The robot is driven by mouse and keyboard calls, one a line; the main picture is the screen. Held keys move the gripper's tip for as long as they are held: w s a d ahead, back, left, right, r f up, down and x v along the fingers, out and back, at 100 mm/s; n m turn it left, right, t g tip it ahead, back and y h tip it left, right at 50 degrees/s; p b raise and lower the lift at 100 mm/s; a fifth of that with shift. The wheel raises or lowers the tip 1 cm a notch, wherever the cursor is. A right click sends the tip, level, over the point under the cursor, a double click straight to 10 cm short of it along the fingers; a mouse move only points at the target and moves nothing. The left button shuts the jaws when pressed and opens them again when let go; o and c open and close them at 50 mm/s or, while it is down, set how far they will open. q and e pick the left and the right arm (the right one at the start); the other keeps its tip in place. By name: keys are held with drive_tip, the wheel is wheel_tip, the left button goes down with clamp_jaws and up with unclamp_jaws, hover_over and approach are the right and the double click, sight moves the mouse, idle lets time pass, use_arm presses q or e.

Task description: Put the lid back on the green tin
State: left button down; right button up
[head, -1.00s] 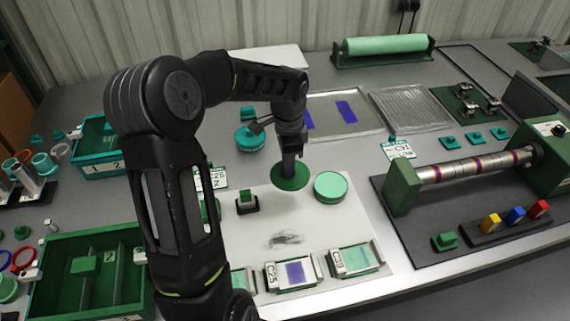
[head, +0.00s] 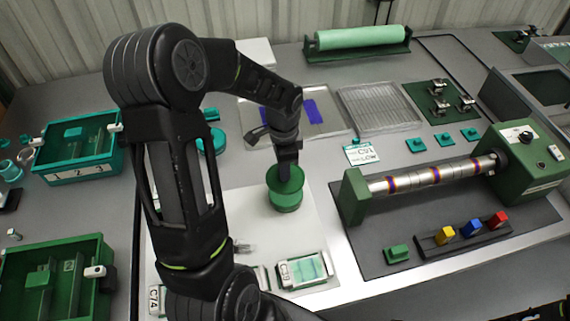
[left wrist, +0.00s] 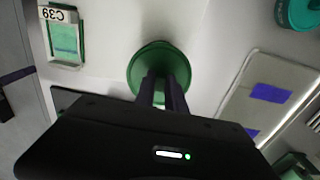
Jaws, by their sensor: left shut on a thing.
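My left gripper (head: 287,152) points down and is shut on the dark green lid (head: 283,178), by its top. The lid is right over the green tin (head: 286,206), whose lower side shows below the lid in the head view. I cannot tell whether the lid is seated or slightly above the tin. In the left wrist view the lid (left wrist: 146,64) lies under my fingers (left wrist: 162,88) and hides most of the tin. My right gripper is not in view.
The tin stands on a white sheet (head: 318,225). A labelled sample tray (head: 304,270) lies in front of it. A roller machine (head: 355,196) stands to the right. A teal tin (head: 214,141) is partly behind my arm. Green bins (head: 88,247) are at left.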

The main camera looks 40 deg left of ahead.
sight(284, 183)
use_arm(q)
drive_tip(key=shift+w+f, duration=0.1)
drive_tip(key=shift+f, duration=0.1)
drive_tip(key=shift+f+b, duration=2.45)
drive_tip(key=shift+f, duration=0.6)
drive_tip(key=shift+f, duration=0.15)
drive_tip(key=c, duration=1.3)
unclamp_jaws()
drive_tip(key=shift+o, duration=0.6)
drive_tip(key=o, duration=0.4)
drive_tip(key=shift+c, duration=0.2)
